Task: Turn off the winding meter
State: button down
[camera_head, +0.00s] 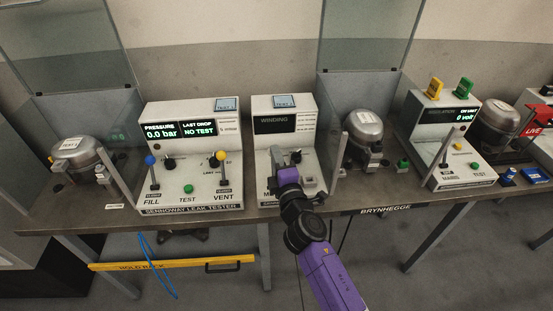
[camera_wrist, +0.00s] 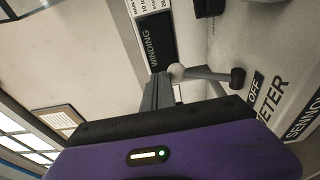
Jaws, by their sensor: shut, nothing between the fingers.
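The winding meter (camera_head: 281,104) is a pale box in the middle of the bench, with a dark panel marked WINDING (camera_head: 274,124) that shows no lit reading. The panel also shows in the wrist view (camera_wrist: 151,38). There a grey lever (camera_wrist: 207,74) with a pale ball knob (camera_wrist: 177,71) runs to a black end beside the OFF label (camera_wrist: 254,88). My gripper (camera_head: 279,154) is in front of the meter and hides part of its lower face. Its fingers (camera_wrist: 157,88) are shut and empty, close beside the knob; I cannot tell whether they touch it.
A leak tester (camera_head: 190,118) with blue and yellow knobs stands to the left. A compressor (camera_head: 364,135) in a clear-sided bay stands close on the right. Farther right is another tester (camera_head: 440,150) reading 0 volt. A yellow bar (camera_head: 170,264) hangs below the bench front.

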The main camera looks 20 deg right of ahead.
jog(key=shift+w+d, duration=0.1)
jog(key=shift+w, duration=0.15)
jog(key=shift+s, duration=0.1)
dwell(0.4)
jog(key=s+a, duration=0.1)
jog(key=s, duration=0.6)
jog(key=shift+s+a+f+b, duration=0.15)
jog(key=shift+s+f+b, duration=0.05)
jog(key=shift+s+b, duration=0.1)
